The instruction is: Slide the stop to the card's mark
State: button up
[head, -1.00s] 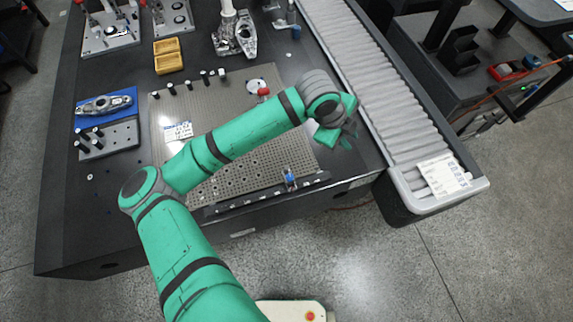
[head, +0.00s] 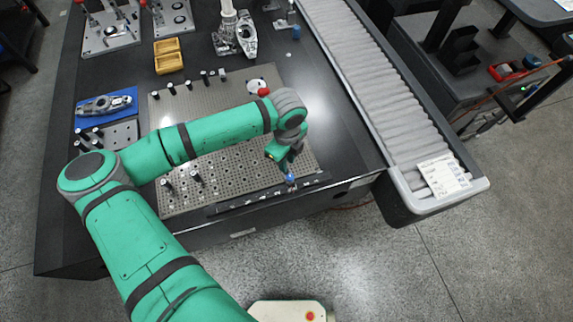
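The blue stop (head: 290,180) sits on the black rail (head: 248,199) along the front edge of the perforated plate, toward the rail's right end. My gripper (head: 290,168) points down right at the stop, just above or around it. Its fingers are too small and overlapped to tell whether they are open, shut or touching the stop. The card with its printed mark is hidden behind my arm. Small pale marks along the rail are too small to read.
The perforated plate (head: 232,180) carries several black pins. A red-topped clamp (head: 263,92) stands near my wrist. A roller conveyor (head: 375,85) runs along the right, with papers (head: 443,176) at its end. A yellow tray (head: 168,55) and blue mat (head: 122,104) lie farther left.

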jog(key=shift+f, duration=1.8)
grip_shut()
